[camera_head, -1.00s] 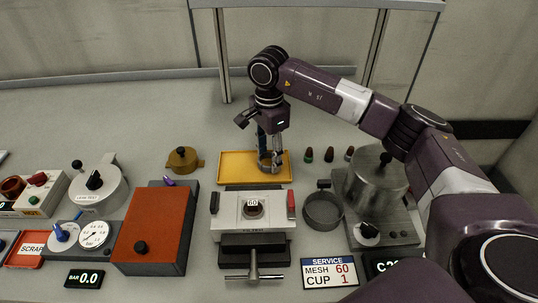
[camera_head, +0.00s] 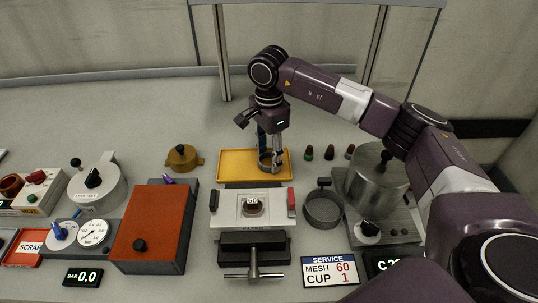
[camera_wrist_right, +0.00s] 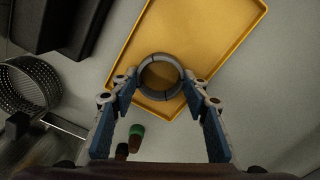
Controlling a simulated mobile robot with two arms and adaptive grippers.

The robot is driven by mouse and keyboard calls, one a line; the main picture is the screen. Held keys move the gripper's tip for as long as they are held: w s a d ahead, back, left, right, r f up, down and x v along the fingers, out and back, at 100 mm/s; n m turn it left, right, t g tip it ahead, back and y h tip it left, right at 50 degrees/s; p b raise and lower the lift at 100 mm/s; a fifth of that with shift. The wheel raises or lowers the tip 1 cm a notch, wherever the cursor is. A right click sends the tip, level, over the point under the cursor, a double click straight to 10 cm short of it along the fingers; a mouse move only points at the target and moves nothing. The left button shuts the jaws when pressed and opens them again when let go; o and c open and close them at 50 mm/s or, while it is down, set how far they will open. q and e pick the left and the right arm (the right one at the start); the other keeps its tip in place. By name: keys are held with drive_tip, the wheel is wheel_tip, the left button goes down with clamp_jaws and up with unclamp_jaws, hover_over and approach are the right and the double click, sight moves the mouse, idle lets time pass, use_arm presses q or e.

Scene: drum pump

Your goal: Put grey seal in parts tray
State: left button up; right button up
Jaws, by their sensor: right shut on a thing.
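A grey ring, the grey seal (camera_wrist_right: 160,77), is between the fingertips of my right gripper (camera_wrist_right: 160,86) in the right wrist view. The fingers are shut on its two sides. In the head view, my right gripper (camera_head: 268,155) points down over the right part of the yellow parts tray (camera_head: 232,166), with the seal at its tips. The tray also shows in the right wrist view (camera_wrist_right: 205,45). I cannot tell whether the seal touches the tray floor. My left gripper is out of view.
A vise-like fixture (camera_head: 230,206) stands in front of the tray. A mesh cup (camera_head: 322,210) and a large metal pot (camera_head: 375,180) are to the right. Several small coloured plugs (camera_head: 329,153) stand right of the tray. A brass part (camera_head: 182,158) lies to its left.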

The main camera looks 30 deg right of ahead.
idle(0.4)
drive_tip(key=o, duration=1)
drive_tip(key=shift+o, duration=0.5)
drive_tip(key=shift+o, duration=1.1)
wheel_tip(320, 180, up, 8)
drive_tip(key=p, duration=0.5)
